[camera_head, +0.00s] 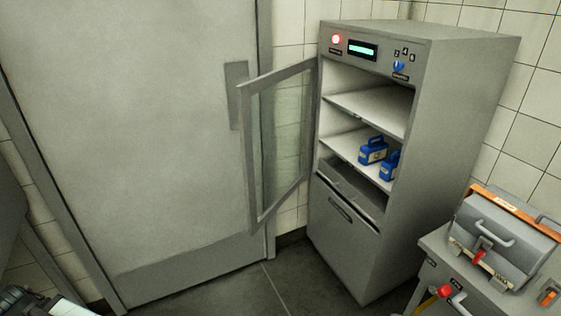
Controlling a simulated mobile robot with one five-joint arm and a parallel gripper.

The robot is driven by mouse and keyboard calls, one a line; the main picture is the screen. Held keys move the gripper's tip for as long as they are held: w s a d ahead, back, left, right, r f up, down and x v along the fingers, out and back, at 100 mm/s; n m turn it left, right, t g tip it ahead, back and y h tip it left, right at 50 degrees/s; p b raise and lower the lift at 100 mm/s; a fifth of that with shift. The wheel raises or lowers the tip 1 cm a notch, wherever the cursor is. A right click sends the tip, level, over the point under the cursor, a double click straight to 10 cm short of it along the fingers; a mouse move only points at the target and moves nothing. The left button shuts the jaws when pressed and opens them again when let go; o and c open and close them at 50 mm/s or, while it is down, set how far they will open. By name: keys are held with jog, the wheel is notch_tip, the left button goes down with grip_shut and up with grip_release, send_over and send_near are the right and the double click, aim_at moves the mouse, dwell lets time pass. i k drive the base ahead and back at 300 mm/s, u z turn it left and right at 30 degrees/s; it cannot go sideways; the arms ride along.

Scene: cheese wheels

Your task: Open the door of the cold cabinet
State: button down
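The cold cabinet (395,200) is a tall grey unit standing against the tiled wall, right of centre. Its glass-paned door (247,150) has a grey frame and is hinged on the cabinet's left side. The door stands wide open, swung out to the left, so the shelves inside are exposed. Two blue containers with pale labels (372,151) stand on the middle shelf. A closed lower panel with a dark handle is below the opening. A dark and pale mechanical part is cut off at the bottom left corner; I cannot make out gripper fingers there.
A large grey room door (130,140) fills the left, behind the open cabinet door. A grey worktop unit (437,262) stands at the lower right with a lidded metal machine (505,238) and a red-knobbed lever (445,291). Dark floor (285,285) is clear before the cabinet.

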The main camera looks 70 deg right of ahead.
aim_at(244, 90)
jog(key=z, duration=0.4)
jog(key=i, duration=0.3)
jog(key=z, duration=0.3)
